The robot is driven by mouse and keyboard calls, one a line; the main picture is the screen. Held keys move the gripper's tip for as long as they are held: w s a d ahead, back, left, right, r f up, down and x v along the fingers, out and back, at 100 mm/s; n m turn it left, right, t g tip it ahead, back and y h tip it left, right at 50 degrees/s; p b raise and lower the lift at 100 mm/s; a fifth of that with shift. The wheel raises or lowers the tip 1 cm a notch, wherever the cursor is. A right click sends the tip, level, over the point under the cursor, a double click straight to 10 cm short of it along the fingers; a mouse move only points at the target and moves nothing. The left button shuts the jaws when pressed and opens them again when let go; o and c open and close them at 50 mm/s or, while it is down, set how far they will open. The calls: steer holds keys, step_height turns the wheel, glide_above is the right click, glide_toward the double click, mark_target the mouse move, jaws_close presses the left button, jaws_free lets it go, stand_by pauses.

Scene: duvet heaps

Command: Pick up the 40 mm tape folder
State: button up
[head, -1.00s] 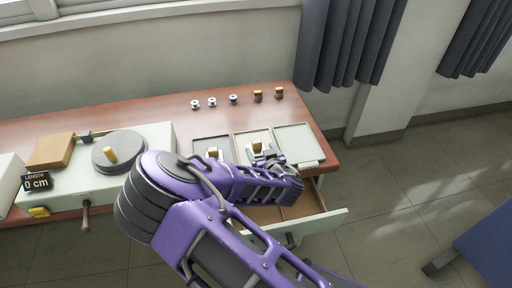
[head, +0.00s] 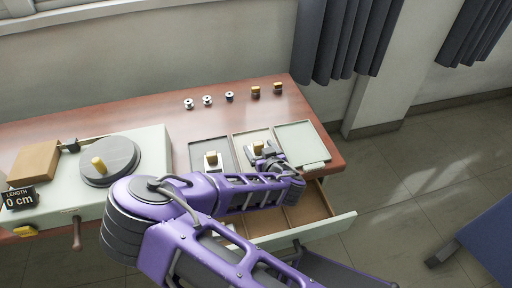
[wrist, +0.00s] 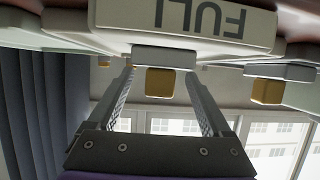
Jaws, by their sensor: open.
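Two small folder-like pieces with brass blocks on pale metal bases sit in shallow trays on the table. One piece (head: 211,158) is in the left tray, the other (head: 258,147) in the middle tray. No size marking is readable, so I cannot tell which is the 40 mm tape folder. My gripper (head: 268,154) is at the middle tray, partly hiding the piece there. In the wrist view my gripper (wrist: 160,72) is open, with a brass block (wrist: 160,82) showing between its fingers; contact cannot be told. Another brass block (wrist: 267,91) is off to the right.
The right tray (head: 296,125) looks empty. Below it, a drawer (head: 325,228) stands open under my forearm. Several small spools and brass pieces (head: 255,91) line the table's back. A turntable machine (head: 108,160) with a "0 cm" display is at left. A "FULL" plate (wrist: 262,27) shows.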

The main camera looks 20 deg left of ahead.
steer(key=shift+w+a+f, duration=0.1)
steer(key=shift+w+a, duration=0.1)
steer(key=shift+a, duration=0.05)
jaws_close()
stand_by(0.4)
